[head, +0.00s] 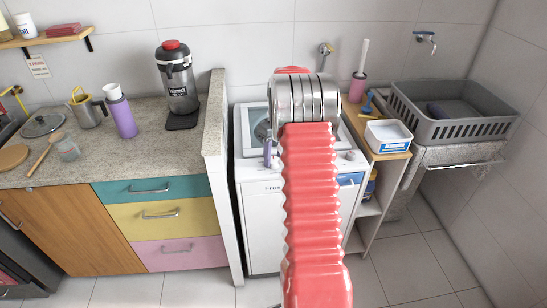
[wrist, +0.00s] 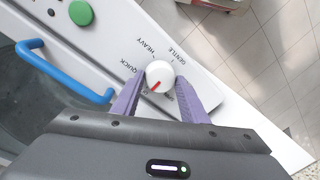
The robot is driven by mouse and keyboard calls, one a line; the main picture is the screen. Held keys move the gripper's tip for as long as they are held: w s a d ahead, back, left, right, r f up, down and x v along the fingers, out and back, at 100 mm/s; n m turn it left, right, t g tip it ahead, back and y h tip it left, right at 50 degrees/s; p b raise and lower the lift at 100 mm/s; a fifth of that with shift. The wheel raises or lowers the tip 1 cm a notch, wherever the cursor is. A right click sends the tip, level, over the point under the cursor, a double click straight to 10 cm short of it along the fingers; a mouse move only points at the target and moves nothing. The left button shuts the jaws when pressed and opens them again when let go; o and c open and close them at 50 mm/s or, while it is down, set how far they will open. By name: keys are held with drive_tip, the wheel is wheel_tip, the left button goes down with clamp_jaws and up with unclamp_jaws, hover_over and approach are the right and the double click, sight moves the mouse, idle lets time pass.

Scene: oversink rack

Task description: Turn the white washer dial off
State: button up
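The white washer dial (wrist: 159,75) shows in the wrist view, a round white knob with a red pointer mark, on a panel printed QUICK, HEAVY and GENTLE. Its red mark points to the lower left in the picture; lettering near there is partly hidden. The two purple fingers of my gripper (wrist: 159,91) are spread, one on each side of the dial; I cannot tell if they touch it. The white washer (head: 262,226) stands in the middle of the head view, partly hidden by my red arm. In the head view one purple finger (head: 268,152) shows beside the arm.
A green button (wrist: 81,13) and a blue handle (wrist: 62,72) lie left of the dial. A counter (head: 60,166) with bottles and a mug stands left of the washer. A shelf with a white-and-blue box (head: 388,136) and a grey basket (head: 447,125) are at right.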

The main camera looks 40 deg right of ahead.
drive_tip(key=o, duration=0.4)
drive_tip(key=shift+s, duration=0.1)
wheel_tip(320, 180, up, 14)
drive_tip(key=d, duration=0.1)
drive_tip(key=shift+d+f, duration=0.2)
idle(0.3)
idle(0.5)
